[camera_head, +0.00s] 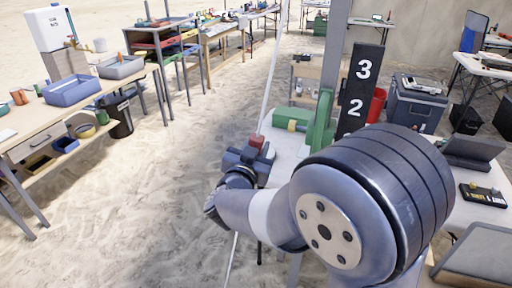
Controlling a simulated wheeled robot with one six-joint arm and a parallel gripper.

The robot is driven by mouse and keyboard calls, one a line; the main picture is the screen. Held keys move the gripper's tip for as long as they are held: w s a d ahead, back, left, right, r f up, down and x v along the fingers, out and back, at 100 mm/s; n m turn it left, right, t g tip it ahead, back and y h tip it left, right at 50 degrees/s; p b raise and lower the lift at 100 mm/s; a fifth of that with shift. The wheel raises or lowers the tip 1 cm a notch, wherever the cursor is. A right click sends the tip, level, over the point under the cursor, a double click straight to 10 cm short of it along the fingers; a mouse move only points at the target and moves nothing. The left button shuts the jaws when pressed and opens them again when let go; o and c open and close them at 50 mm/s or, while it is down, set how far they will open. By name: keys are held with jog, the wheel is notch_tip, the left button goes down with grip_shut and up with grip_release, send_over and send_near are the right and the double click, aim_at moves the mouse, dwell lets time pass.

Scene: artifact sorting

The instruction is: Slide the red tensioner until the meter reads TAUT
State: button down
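The red tensioner (257,141) is a small red block beside a pale, taut-looking line (272,75) that runs from the top of the view down past my gripper. My gripper (252,152) is dark and sits right at the red block, at its near side. My wrist and arm hide part of it, so I cannot tell whether the fingers are closed on the block. No meter reading can be made out. A black board (361,88) with white numbers 3 and 2 stands behind my arm, its lower part hidden.
A green machine (322,122) stands on a pale table right of the line. A workbench (38,118) with blue bins (71,90) is at left. A red bucket (377,104) and dark case (416,104) are at right. Open sand (150,190) lies at left centre.

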jog(key=c, duration=1)
grip_release()
jog(key=shift+c, duration=0.2)
jog(key=v, duration=1.1)
jog(key=shift+w, duration=0.15)
jog(key=x, duration=0.9)
jog(key=shift+w+d, duration=0.25)
jog(key=shift+w, duration=0.1)
jog(key=shift+w+a+f+b, duration=0.1)
jog(key=shift+w+f+b, duration=0.15)
jog(key=shift+f+b, duration=0.3)
jog(key=shift+w+a+f+b, duration=0.1)
jog(key=shift+w+f+b, duration=0.15)
jog(key=shift+f+b, duration=0.25)
